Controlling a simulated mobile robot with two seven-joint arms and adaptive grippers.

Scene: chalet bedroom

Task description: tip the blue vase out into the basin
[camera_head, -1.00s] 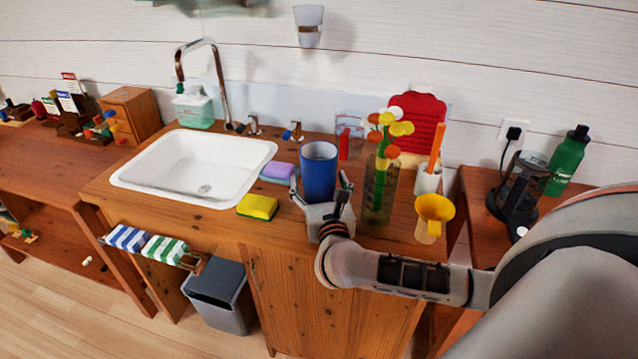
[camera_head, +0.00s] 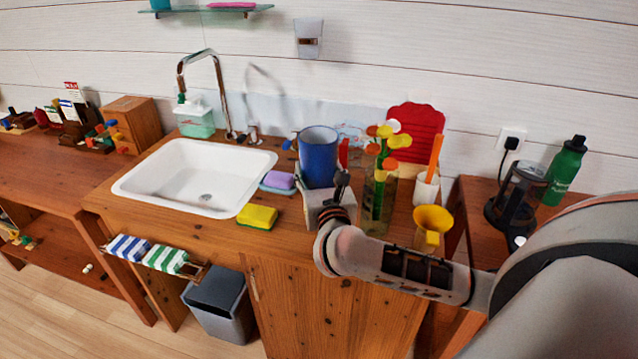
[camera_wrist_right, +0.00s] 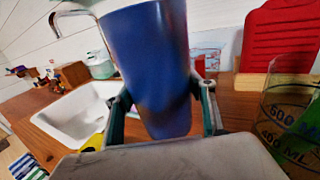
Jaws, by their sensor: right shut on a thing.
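The blue vase (camera_head: 319,158) is a plain open-topped cylinder and stands about upright at the counter to the right of the basin. My right gripper (camera_head: 323,190) is shut on it from the front, with a finger on each side. In the right wrist view the vase (camera_wrist_right: 150,65) fills the middle between the fingers (camera_wrist_right: 163,110). The white basin (camera_head: 140,180) is set in the wooden counter to the left, with its drain showing and nothing else seen in it. The vase's inside bottom is hidden. My left gripper is not in view.
A yellow sponge (camera_head: 258,217) and a purple sponge on a dish (camera_head: 278,182) lie between vase and basin. A tall faucet (camera_head: 222,95) rises behind the basin. A clear beaker with toy flowers (camera_head: 379,195) and a yellow funnel (camera_head: 432,222) stand close right of the vase.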

